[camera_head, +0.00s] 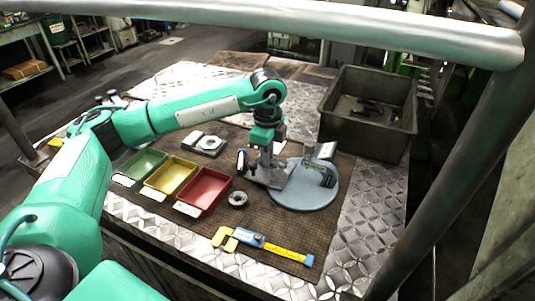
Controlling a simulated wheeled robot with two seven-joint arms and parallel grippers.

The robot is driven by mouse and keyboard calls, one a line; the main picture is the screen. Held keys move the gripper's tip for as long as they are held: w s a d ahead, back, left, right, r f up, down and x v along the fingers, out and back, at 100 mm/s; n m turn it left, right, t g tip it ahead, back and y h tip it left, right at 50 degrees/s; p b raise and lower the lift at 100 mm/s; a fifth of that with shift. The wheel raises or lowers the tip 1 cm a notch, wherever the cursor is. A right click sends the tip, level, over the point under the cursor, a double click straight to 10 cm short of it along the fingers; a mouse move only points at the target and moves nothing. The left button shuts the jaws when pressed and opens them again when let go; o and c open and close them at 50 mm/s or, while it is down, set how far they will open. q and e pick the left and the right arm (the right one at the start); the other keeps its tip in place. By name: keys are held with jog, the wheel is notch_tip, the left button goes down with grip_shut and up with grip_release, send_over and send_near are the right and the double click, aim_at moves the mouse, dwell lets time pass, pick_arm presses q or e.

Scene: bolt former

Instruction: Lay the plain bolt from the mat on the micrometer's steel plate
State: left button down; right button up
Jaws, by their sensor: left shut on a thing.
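My left gripper (270,172) is low over the brown mat (250,217), at the left edge of a round blue-grey plate (300,199). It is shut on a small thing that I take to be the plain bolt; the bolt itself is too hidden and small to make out. The micrometer (327,174), with a dark curved frame, stands on the round plate, just right of the gripper. Whether the gripper touches the plate is not clear. My right gripper is out of view.
Green (143,164), yellow (171,177) and red (204,190) trays stand left of the gripper. A metal ring (238,199) lies by the red tray. A yellow-and-blue caliper (262,246) lies in front. A deep grey crate (367,135) with dark parts stands at the back right.

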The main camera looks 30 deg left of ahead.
pick_arm(q)
jog(key=shift+r, duration=0.1)
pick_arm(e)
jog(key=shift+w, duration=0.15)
pick_arm(q)
jog(key=shift+r+p, duration=1)
jog(key=shift+r, duration=0.7)
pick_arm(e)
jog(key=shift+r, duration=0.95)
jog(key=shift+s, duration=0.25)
pick_arm(q)
jog(key=shift+f, duration=0.3)
jog(key=shift+w+f+b, duration=0.15)
jog(key=shift+f+b, duration=0.45)
jog(key=shift+b, duration=0.05)
jog(key=shift+f, duration=0.1)
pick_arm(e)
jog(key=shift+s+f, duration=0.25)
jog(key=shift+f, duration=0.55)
pick_arm(q)
jog(key=shift+f+b, duration=0.55)
jog(key=shift+f, duration=0.25)
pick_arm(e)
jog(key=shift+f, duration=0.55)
